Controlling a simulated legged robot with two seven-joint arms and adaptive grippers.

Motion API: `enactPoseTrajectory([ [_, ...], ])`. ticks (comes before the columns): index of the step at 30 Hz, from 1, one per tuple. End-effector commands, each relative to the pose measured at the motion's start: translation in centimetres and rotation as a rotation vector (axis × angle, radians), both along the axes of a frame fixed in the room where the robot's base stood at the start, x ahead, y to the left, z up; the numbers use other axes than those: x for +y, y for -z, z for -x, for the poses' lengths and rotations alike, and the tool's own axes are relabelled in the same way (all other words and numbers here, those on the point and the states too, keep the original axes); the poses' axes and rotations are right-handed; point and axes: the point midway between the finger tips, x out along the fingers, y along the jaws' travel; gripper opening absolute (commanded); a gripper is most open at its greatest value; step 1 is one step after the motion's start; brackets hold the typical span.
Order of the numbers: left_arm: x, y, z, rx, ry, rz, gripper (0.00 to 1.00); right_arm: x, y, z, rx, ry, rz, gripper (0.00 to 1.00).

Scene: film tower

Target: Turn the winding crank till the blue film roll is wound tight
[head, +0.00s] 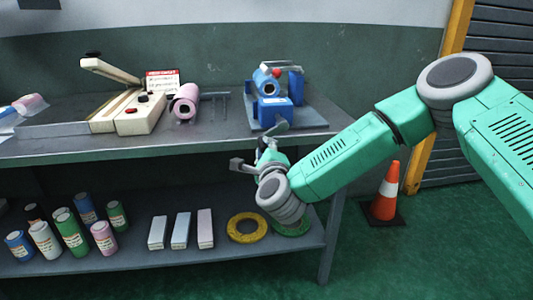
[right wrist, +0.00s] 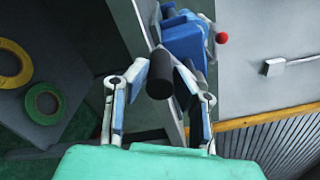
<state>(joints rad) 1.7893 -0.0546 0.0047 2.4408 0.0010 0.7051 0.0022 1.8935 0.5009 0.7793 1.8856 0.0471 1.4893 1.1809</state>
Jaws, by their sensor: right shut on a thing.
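The blue winding device (head: 271,112) stands on a blue-grey base plate at the right end of the bench, with a blue film roll (head: 264,81) and a red knob (head: 276,72) on it. It also shows behind my gripper in the right wrist view (right wrist: 184,42). My right gripper (head: 261,146) is at the bench's front edge, before the device. In the right wrist view, its fingers (right wrist: 162,78) are shut on a black cylindrical handle (right wrist: 160,72), which looks like the crank's grip. The crank arm is mostly hidden. How tight the film is cannot be told. My left gripper is not in view.
Left on the bench (head: 120,152) are a cream hinged press (head: 139,114), a pink roll (head: 186,101) and a red-and-white sign (head: 162,81). The lower shelf holds several rolls, pale boxes, a yellow ring (head: 246,238) and a green ring (right wrist: 44,103). A cone (head: 386,195) stands right.

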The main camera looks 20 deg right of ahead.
Motion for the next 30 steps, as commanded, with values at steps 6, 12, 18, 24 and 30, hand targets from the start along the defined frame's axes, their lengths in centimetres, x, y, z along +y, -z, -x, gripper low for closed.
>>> enactPoseTrajectory([
  [6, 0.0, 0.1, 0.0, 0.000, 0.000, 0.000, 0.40, 0.4, -0.1, 0.0, -0.003, -0.007, -0.016, 0.00],
  [12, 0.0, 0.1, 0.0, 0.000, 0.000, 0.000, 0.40, 0.4, -0.2, 0.0, -0.004, -0.008, -0.014, 0.00],
  [18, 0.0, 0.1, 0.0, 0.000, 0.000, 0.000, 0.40, 0.3, -0.2, 0.0, -0.005, -0.006, -0.013, 0.41],
  [24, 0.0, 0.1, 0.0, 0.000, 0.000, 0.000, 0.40, 0.1, -0.2, 0.0, -0.005, -0.003, -0.015, 0.41],
  [30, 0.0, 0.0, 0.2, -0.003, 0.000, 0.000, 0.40, 0.4, -0.1, 1.1, -0.004, -0.004, -0.016, 0.41],
])
